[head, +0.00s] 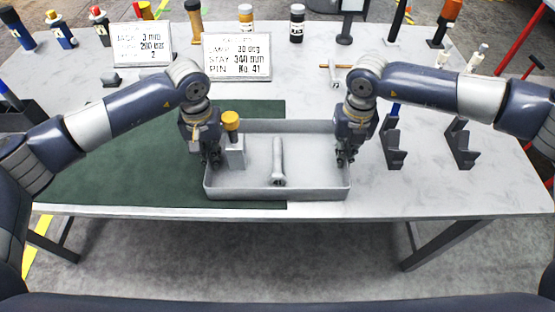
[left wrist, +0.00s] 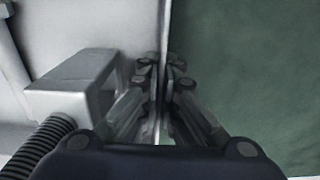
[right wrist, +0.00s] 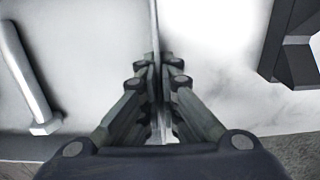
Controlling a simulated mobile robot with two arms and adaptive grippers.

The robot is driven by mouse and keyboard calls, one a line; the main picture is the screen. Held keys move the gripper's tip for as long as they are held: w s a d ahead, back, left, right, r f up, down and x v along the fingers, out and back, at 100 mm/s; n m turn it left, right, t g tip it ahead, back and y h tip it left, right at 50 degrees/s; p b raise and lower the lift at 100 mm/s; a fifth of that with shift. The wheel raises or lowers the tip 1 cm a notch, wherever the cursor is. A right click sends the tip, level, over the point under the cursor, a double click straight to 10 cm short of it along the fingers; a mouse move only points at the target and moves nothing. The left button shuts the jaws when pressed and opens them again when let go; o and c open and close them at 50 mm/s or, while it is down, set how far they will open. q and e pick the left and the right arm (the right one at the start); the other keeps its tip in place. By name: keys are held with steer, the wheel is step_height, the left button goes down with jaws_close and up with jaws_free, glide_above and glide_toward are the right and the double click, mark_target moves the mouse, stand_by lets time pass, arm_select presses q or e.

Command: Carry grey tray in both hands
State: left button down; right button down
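The grey tray (head: 315,190) stands at the front of the table, partly on the green mat. Inside it are a grey block with a yellow-topped knob (head: 231,122) at the left and a grey pin-like rod (head: 278,165) in the middle. My left gripper (head: 213,163) is at the tray's left wall; in the left wrist view its fingers (left wrist: 162,75) close on the wall's rim from both sides. My right gripper (head: 345,162) is at the right wall; in the right wrist view its fingers (right wrist: 159,75) are closed on that rim.
A green mat (head: 120,170) covers the table's left front. Dark angled brackets (head: 394,150) stand just right of the tray. Two sign cards (head: 238,57), bottles and tools line the back. The table's front edge (head: 400,213) is close to the tray.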

arm_select(q)
steer(key=shift+w+r, duration=0.15)
steer(key=shift+r, duration=0.1)
arm_select(e)
steer(key=shift+w+r, duration=0.15)
